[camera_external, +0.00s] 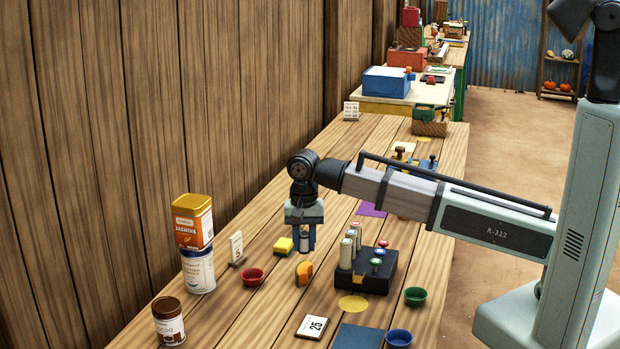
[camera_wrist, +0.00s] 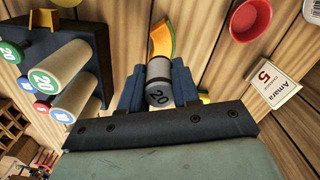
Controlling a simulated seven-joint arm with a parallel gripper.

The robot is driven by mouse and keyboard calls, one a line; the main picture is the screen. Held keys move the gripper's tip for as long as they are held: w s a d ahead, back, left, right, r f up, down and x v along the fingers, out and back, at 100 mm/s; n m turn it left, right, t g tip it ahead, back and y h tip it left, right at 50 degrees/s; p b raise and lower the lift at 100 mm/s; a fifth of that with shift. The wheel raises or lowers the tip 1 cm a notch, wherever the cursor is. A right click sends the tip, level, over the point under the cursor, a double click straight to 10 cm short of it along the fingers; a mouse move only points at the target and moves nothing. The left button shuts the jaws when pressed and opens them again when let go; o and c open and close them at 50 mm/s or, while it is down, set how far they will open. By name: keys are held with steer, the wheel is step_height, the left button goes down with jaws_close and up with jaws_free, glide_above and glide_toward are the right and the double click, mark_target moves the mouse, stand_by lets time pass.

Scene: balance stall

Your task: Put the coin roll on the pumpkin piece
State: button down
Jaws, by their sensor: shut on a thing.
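The coin roll (camera_wrist: 158,86), grey with a dark end marked 20, is between the two blue fingers of my gripper (camera_wrist: 157,92) in the wrist view. My gripper (camera_external: 304,240) is shut on it in the outside view, and the roll (camera_external: 304,243) shows upright between the fingers. The pumpkin piece (camera_external: 304,272), an orange wedge, lies on the table just nearer the camera than my gripper. In the wrist view the pumpkin piece (camera_wrist: 162,38) shows beyond the roll, which partly covers it. I cannot tell the roll's exact height above the table.
A dark rack (camera_external: 375,282) with several coin rolls stands right of the pumpkin piece. Tins (camera_external: 197,270) stand at the wall side.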

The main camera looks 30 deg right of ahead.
mark_target(304, 267)
steer(key=shift+f, duration=2.15)
steer(key=shift+f, duration=0.1)
steer(key=c, duration=0.8)
jaws_free()
step_height(304, 267, up, 12)
steer(key=shift+r, duration=0.15)
